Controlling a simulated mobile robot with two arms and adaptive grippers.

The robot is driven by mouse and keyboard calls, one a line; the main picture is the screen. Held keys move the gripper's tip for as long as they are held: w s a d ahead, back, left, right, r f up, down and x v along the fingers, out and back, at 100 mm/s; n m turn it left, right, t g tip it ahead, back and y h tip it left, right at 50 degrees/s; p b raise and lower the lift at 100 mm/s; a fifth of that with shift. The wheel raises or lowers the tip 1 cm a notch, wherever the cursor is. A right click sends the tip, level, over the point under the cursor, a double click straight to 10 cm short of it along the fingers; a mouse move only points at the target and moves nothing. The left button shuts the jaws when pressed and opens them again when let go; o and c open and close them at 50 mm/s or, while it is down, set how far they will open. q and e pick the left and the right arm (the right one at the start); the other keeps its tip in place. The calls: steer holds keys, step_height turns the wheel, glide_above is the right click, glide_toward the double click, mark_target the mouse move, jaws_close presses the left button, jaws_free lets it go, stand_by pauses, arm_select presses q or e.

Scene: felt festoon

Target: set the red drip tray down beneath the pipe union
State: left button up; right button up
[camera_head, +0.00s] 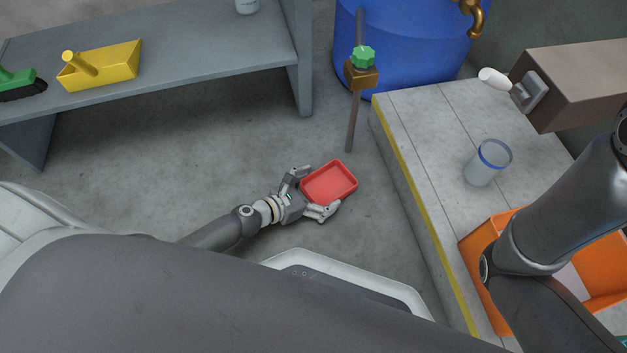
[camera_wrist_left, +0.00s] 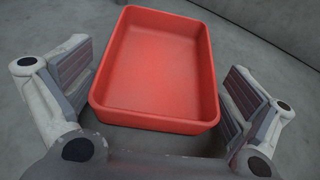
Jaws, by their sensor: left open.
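The red drip tray (camera_head: 329,183) is shallow and empty, and appears to rest on the grey floor. My left gripper (camera_head: 317,192) is open, with one finger on each side of the tray's near end. A brass fitting (camera_head: 361,76) with a green knob, seemingly the pipe union, sits on a thin upright pipe (camera_head: 352,125). The pipe's lower end shows just beyond the tray. My right gripper is out of view.
A low tiled step (camera_head: 430,125) with a yellow edge runs along the right, bearing a clear cup (camera_head: 487,162) and an orange crate (camera_head: 481,243). A blue barrel (camera_head: 405,50) stands behind the pipe. A grey bench (camera_head: 200,45) holds a yellow dustpan (camera_head: 105,65).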

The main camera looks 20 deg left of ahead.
arm_select(q)
steer(key=shift+s+r, duration=0.1)
steer(key=shift+r, duration=0.2)
steer(key=p+v, duration=0.4)
steer(key=v, duration=0.7)
steer(key=shift+s+a, duration=0.25)
steer(key=shift+a, duration=0.05)
